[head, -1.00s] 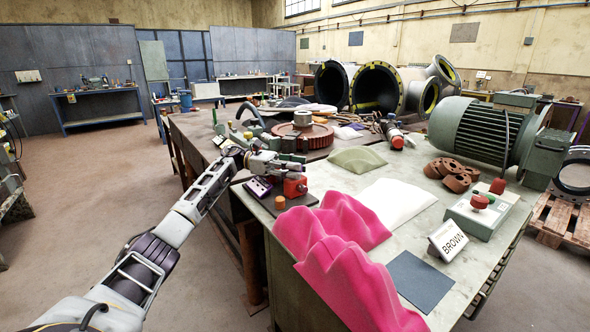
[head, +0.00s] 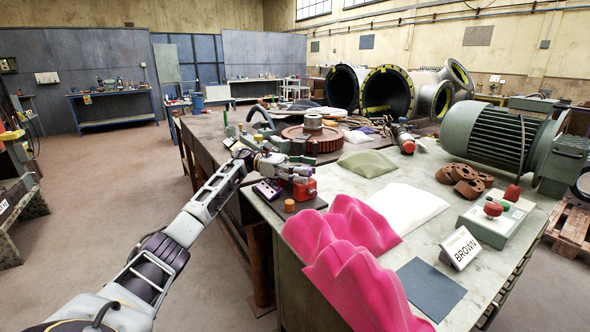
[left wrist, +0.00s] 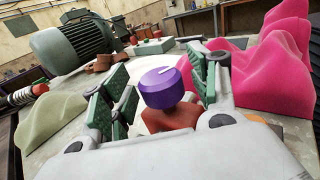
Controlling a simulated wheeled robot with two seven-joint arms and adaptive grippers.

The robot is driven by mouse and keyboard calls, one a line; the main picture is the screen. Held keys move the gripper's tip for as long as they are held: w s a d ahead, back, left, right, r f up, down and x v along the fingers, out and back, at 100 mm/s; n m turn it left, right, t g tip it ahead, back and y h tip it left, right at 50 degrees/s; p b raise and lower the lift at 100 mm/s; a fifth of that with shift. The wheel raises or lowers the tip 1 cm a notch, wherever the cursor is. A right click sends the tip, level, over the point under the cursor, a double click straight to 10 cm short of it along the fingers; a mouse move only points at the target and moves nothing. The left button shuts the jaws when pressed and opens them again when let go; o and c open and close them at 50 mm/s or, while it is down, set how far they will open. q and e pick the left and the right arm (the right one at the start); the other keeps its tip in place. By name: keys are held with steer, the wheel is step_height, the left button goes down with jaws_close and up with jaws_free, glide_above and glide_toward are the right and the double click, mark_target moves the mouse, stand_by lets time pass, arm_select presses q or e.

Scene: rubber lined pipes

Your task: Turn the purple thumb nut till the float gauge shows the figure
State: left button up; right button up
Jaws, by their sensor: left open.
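The purple thumb nut (left wrist: 162,88) is a ribbed round knob with a pale line on its top. It stands on a red body in the left wrist view, which shows as a red block (head: 305,190) in the head view. My left gripper (left wrist: 165,73) is open, with its green-padded fingers on either side of the nut; I cannot tell if they touch it. In the head view my left gripper (head: 298,170) is over the red block and mostly hides the nut. A purple slotted piece (head: 268,189) sits beside the block; I cannot make out a gauge reading.
Pink wavy foam (head: 345,235) lies close in front of the block. An orange knob (head: 290,205) stands beside it. A large reddish gear wheel (head: 312,138) and a green foam piece (head: 366,163) lie behind. A sign (head: 459,247) reads BROWN. A green motor (head: 510,137) stands at right.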

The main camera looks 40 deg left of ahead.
arm_select(q)
steer(key=shift+v, duration=5.95)
